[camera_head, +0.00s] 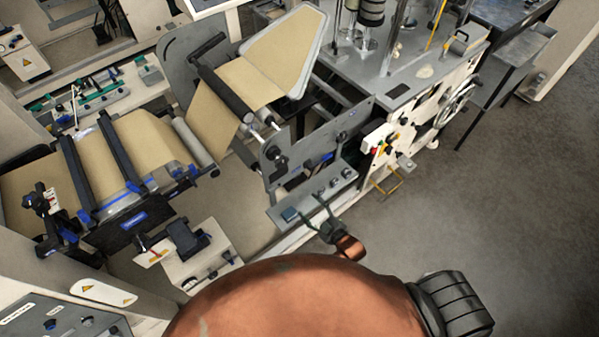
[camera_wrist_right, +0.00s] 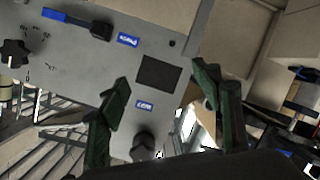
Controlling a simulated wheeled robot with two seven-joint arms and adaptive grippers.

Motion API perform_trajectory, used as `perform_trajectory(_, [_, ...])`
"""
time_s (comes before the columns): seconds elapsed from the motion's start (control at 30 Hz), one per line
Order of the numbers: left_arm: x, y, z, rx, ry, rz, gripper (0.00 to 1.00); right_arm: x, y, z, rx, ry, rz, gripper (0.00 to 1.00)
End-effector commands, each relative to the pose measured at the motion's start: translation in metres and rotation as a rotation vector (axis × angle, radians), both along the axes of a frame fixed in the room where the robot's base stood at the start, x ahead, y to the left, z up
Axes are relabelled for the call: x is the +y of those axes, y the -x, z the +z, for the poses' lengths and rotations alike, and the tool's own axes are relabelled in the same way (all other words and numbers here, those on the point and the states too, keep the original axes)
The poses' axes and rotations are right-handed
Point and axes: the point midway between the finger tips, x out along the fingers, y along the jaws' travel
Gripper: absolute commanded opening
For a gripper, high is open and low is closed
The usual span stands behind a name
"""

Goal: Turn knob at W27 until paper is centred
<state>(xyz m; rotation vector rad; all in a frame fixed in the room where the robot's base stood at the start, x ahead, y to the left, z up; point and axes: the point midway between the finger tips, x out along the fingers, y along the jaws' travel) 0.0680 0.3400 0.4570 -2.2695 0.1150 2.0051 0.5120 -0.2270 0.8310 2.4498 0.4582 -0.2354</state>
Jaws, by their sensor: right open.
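The brown kraft paper (camera_head: 150,140) runs over rollers at the left and up to a tilted plate in the head view. My right gripper (camera_head: 320,207) is at the front edge of a grey control panel (camera_head: 287,212) with small dark knobs. In the right wrist view my right gripper (camera_wrist_right: 160,78) is open and empty, one finger on each side of the picture's middle. A black knob (camera_wrist_right: 143,145) shows low between the fingers, below a small blue label (camera_wrist_right: 144,105) whose text is hard to read. Contact with the knob cannot be told. My left gripper is not in view.
A black star-shaped knob (camera_wrist_right: 14,52) and a second blue label (camera_wrist_right: 128,40) are on the same grey plate. A white machine frame with a handwheel (camera_head: 457,99) stands to the right of the panel. Grey floor (camera_head: 510,200) at the right is clear.

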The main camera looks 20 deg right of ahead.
Motion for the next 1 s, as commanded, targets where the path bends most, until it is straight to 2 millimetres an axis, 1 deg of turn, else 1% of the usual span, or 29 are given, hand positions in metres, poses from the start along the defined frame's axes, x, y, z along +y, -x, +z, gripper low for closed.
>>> perform_trajectory(0.03, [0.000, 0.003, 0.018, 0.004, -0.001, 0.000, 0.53, 0.008, -0.009, 0.046, -0.060, 0.006, 0.019, 0.59])
perform_trajectory(0.07, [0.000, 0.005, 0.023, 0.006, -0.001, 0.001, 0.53, 0.012, -0.013, 0.065, -0.091, 0.009, 0.029, 0.59])
perform_trajectory(0.1, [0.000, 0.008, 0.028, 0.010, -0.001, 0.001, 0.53, 0.017, -0.017, 0.089, -0.131, 0.015, 0.041, 0.59])
perform_trajectory(0.2, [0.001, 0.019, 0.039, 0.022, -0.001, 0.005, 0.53, 0.027, -0.024, 0.138, -0.212, 0.025, 0.063, 0.59])
perform_trajectory(0.3, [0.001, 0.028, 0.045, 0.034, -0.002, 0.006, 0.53, 0.034, -0.027, 0.170, -0.267, 0.033, 0.076, 0.59])
perform_trajectory(0.33, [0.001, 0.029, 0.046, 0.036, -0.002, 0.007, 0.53, 0.035, -0.027, 0.176, -0.279, 0.033, 0.079, 0.59])
perform_trajectory(0.43, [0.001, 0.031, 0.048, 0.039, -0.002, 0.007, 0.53, 0.038, -0.029, 0.188, -0.301, 0.037, 0.084, 0.59])
perform_trajectory(0.57, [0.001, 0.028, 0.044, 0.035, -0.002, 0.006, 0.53, 0.041, -0.035, 0.190, -0.308, 0.037, 0.085, 0.59])
perform_trajectory(0.8, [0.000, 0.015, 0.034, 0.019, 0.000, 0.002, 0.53, 0.051, -0.062, 0.188, -0.307, 0.037, 0.085, 0.59])
perform_trajectory(1.0, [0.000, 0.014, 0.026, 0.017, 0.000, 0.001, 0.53, 0.060, -0.087, 0.188, -0.305, 0.036, 0.085, 0.59])
